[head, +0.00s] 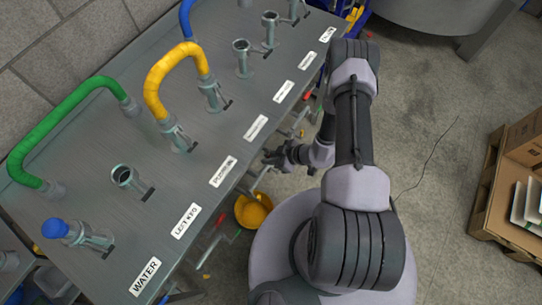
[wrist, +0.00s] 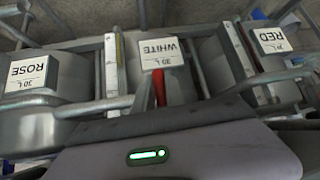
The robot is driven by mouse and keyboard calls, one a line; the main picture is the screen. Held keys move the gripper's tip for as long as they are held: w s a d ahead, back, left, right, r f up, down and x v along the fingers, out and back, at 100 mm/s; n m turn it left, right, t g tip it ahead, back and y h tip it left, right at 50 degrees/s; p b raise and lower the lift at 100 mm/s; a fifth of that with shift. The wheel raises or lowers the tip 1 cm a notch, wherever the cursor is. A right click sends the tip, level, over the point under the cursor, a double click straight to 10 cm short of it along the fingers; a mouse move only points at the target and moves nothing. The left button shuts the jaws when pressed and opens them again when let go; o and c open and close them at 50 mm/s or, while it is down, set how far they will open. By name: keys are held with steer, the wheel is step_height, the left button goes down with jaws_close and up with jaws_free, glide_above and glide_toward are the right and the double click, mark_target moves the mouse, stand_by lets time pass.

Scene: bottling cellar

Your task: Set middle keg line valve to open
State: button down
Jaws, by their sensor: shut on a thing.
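The metal bench (head: 150,200) has a row of labels along its front edge; the third from the near end, past WATER and LEFT KEG, is the small label (head: 223,171), most likely the middle keg's. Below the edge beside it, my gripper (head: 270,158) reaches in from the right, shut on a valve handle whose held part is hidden. In the wrist view a red lever (wrist: 159,88) stands below the WHITE label (wrist: 160,53), its lower end hidden behind my gripper's grey body. The fingertips are hidden there, and the lever's exact setting cannot be told.
Other valve handles, such as a red one (head: 220,218), stick out below the bench edge. A yellow bowl (head: 253,209) is below. Coloured hoses, one yellow (head: 168,68), loop over the bench. A pallet with boxes (head: 490,205) stands right; grey floor between is clear.

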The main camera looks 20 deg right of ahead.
steer(key=c, duration=1.4)
jaws_free()
steer(key=shift+a, duration=0.1)
steer(key=p+v, duration=0.6)
steer(key=v, duration=1.1)
steer(key=shift+s+d+r, duration=0.1)
steer(key=shift+d, duration=0.1)
